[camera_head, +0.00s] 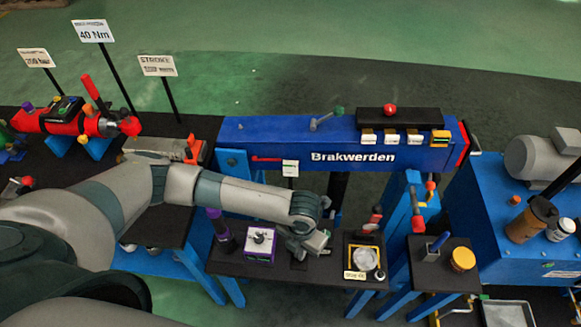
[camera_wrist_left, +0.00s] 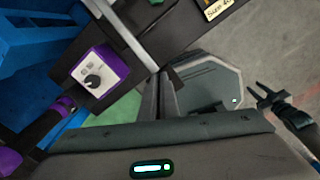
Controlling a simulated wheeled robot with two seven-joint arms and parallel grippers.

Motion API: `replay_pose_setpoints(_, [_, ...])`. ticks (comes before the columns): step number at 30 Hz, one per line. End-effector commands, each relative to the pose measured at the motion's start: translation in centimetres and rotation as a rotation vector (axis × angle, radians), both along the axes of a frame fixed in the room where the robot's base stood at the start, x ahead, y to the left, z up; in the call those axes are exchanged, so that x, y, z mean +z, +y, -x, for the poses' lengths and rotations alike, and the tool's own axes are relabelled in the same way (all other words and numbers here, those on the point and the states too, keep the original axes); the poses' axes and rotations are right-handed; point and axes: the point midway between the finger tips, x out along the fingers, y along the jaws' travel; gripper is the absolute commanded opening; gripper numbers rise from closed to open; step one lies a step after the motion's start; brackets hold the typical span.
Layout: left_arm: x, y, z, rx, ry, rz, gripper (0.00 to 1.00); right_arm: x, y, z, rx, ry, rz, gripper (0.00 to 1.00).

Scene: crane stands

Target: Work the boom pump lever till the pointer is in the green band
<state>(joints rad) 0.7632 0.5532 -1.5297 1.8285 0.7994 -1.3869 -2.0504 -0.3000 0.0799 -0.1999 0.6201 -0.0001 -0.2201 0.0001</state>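My left gripper (camera_head: 312,243) reaches over the black shelf (camera_head: 225,262), between the purple-sided box with a black knob (camera_head: 260,240) and a small yellow-framed tray (camera_head: 347,262). The purple box also shows in the left wrist view (camera_wrist_left: 98,80). The left fingertips are hard to make out, so its opening and any hold are unclear. A purple-topped dark handle (camera_head: 217,224) stands left of the box. A red lever (camera_head: 91,88) rises from a red cylinder at the far left. No pointer or green band can be read, and I cannot tell which part is the boom pump lever. A dark claw-like shape, perhaps my right gripper, shows in the wrist view (camera_wrist_left: 268,95).
A blue bench with a grey motor (camera_head: 545,158) is at right. Sign posts stand behind the left bench. The green floor beyond is clear.

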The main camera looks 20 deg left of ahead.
Motion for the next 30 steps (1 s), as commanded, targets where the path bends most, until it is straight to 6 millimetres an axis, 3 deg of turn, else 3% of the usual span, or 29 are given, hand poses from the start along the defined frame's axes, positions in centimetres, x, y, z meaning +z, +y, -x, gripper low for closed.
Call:
replay_pose_setpoints(21, [6.3, 0.0, 0.2, 0.0, 0.003, -0.001, 0.0, 6.1, 0.0, 0.0, 0.0, 0.0, 0.0, 0.31])
replay_pose_setpoints(30, [8.3, 0.0, 0.1, 0.0, 0.001, 0.0, 0.0, 7.0, 0.0, 0.0, 0.0, 0.0, 0.0, 0.31])
